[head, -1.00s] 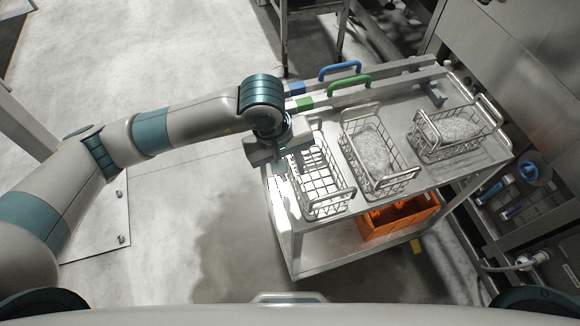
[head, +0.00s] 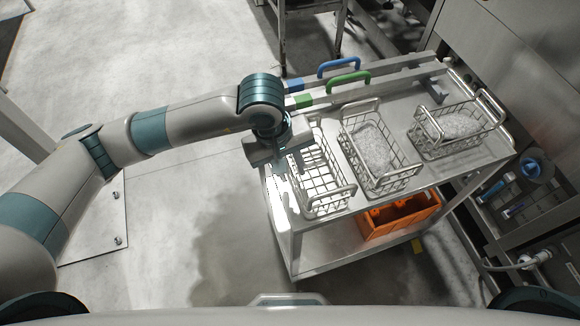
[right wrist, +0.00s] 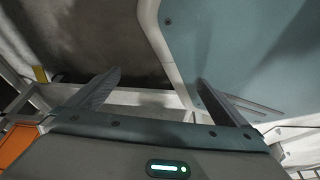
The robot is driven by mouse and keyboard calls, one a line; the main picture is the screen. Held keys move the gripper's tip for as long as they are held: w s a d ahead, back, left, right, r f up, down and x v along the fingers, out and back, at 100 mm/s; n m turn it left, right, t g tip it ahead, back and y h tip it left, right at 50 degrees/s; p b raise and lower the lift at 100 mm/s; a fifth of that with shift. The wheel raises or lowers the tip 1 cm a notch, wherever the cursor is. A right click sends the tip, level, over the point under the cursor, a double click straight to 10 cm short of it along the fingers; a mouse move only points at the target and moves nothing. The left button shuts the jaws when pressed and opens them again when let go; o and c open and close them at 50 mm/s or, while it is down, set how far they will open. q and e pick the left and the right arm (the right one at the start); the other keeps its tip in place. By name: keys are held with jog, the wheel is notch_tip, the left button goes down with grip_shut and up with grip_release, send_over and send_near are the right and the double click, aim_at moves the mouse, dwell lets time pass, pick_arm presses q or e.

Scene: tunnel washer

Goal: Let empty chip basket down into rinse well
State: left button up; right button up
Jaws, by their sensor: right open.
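The empty wire chip basket (head: 325,186) stands on the left part of the steel trolley top. Two more wire baskets stand to its right, a middle one (head: 398,180) and a right one (head: 470,143), each with pale chips inside. My left gripper (head: 291,163) is at the far left end of the empty basket, pointing down. Its fingertips are hard to make out, so its grip is unclear. My right gripper (right wrist: 160,92) shows in the right wrist view with its fingers apart and nothing between them. I cannot identify the rinse well.
The trolley (head: 362,203) carries bars with a blue handle (head: 338,67) and a green handle (head: 349,78) along its back. An orange crate (head: 402,216) sits on its lower shelf. Steel machinery (head: 510,60) stands close on the right. The floor at left is open.

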pick_arm(q)
jog(key=shift+d+f+b, duration=0.1)
jog(key=shift+f+b, duration=0.3)
jog(key=shift+b, duration=0.05)
jog(key=shift+f, duration=0.15)
pick_arm(e)
jog(key=w+a+r+t, duration=0.1)
jog(key=w+a, duration=0.1)
jog(key=w, duration=0.4)
jog(key=shift+a+r+t+y, duration=0.15)
jog(key=shift+r+t+y, duration=0.15)
jog(key=shift+t, duration=0.1)
jog(key=shift+s, duration=0.1)
pick_arm(q)
grip_shut()
pick_arm(e)
jog(key=shift+f, duration=0.1)
pick_arm(q)
jog(key=shift+r, duration=0.2)
dwell(1.0)
jog(key=shift+d+v, duration=0.15)
jog(key=shift+v, duration=0.75)
jog(key=shift+d+v, duration=0.2)
jog(key=shift+v, duration=0.75)
jog(key=shift+d+v, duration=0.15)
jog(key=shift+v, duration=0.75)
pick_arm(e)
jog(key=shift+r, duration=0.25)
